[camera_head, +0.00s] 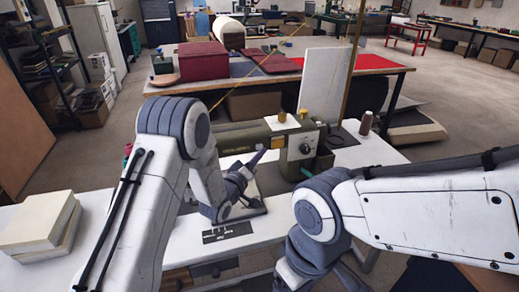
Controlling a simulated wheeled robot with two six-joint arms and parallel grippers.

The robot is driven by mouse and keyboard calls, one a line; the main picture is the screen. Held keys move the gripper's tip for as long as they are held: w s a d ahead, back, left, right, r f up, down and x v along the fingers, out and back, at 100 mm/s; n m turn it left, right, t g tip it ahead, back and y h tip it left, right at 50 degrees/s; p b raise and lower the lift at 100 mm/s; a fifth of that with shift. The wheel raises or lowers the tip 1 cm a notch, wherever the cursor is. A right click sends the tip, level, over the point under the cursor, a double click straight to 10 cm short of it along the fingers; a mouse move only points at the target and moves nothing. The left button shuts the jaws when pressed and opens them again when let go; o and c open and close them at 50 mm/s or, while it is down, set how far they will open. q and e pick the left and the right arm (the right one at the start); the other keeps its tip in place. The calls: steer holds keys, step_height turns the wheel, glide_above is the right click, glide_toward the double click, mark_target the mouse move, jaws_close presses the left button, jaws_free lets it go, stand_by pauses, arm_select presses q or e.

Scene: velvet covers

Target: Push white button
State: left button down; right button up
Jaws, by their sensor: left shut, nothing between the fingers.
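An olive-green machine (245,138) like a sewing machine stands on the white table (270,228). My left gripper (259,158) is shut and empty, in front of the machine and left of the dial. My right arm reaches in from the right and bends down; its gripper is outside the view.
Pale stacked blocks (38,222) lie at the table's left. A thread spool (366,122) stands at the right, near an upright white board (325,82). Behind is a table with a dark red box (202,61). The table's right part is mostly clear.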

arm_select(q)
steer(key=s+d+b, duration=0.1)
steer(key=s+d, duration=0.1)
steer(key=s, duration=0.3)
steer(key=shift+s, duration=0.35)
stand_by(0.4)
steer(key=s+d+r+m+g+y+p, duration=0.15)
steer(key=s+m+g+y, duration=0.4)
steer(key=s+g, duration=0.6)
steer(key=s+a+r+m+g+y, duration=0.1)
steer(key=s+a+m+g, duration=0.1)
steer(key=s, duration=1)
steer(key=s+a+r+m+g+y, duration=0.1)
steer(key=s+a+m+g, duration=0.2)
steer(key=s, duration=1)
steer(key=shift+a+m, duration=0.55)
steer(key=shift+a, duration=0.1)
steer(key=shift+r, duration=0.1)
